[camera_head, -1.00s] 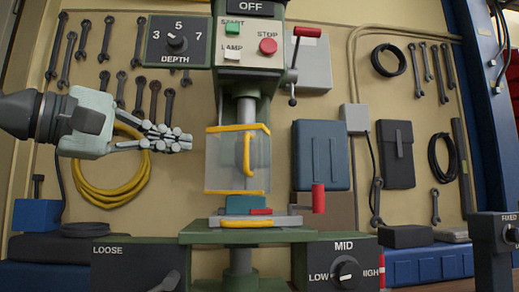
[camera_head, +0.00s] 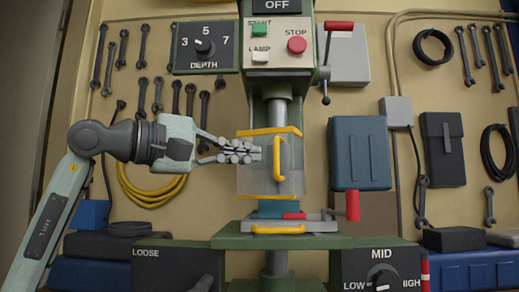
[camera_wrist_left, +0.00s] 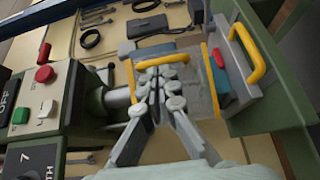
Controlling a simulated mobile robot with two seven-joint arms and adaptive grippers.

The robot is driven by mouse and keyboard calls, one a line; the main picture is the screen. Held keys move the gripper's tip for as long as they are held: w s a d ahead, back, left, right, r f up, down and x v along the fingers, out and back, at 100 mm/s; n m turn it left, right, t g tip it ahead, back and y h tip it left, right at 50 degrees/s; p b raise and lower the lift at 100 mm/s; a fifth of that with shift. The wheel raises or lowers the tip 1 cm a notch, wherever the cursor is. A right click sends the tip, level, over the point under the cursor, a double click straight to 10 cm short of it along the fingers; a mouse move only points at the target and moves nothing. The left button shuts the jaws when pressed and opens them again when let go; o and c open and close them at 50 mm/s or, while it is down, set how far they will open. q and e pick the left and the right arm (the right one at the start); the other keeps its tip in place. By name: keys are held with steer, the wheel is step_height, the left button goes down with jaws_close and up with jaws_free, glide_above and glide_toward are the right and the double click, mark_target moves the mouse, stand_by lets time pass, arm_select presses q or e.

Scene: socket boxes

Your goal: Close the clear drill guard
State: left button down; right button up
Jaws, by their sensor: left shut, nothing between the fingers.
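The clear drill guard (camera_head: 262,182) is a see-through panel with yellow edges and a yellow upright handle (camera_head: 280,160). It stands around the drill column, above a teal block (camera_head: 278,207). My left gripper (camera_head: 252,151) comes in from the left. Its fingers are together and empty, and they overlap the guard's left part in the head view, left of the handle. In the left wrist view the shut fingers (camera_wrist_left: 163,68) show beside the clear panel (camera_wrist_left: 205,100). Whether they touch the guard I cannot tell. My right gripper is in neither view.
The drill press has a control panel (camera_head: 278,45) above the guard. A red-knobbed lever (camera_head: 338,26) and a red handle (camera_head: 352,205) stick out on its right. Below are the green table (camera_head: 232,240) and a MID dial box (camera_head: 382,270). Tools hang on the wall behind.

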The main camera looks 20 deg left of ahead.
mark_target(291, 156)
arm_select(q)
steer(key=shift+x, duration=1.55)
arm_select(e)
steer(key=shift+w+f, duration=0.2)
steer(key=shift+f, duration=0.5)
arm_select(q)
steer(key=w+d, duration=0.1)
steer(key=w+d+p, duration=0.1)
steer(key=d, duration=0.1)
steer(key=w+d, duration=0.1)
steer(key=d, duration=0.1)
steer(key=shift+w+p, duration=0.35)
steer(key=shift+p, duration=0.05)
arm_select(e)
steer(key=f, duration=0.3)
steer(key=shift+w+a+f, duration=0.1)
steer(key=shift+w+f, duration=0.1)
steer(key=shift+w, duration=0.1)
arm_select(q)
steer(key=shift+s+a, duration=0.1)
steer(key=shift+a, duration=0.05)
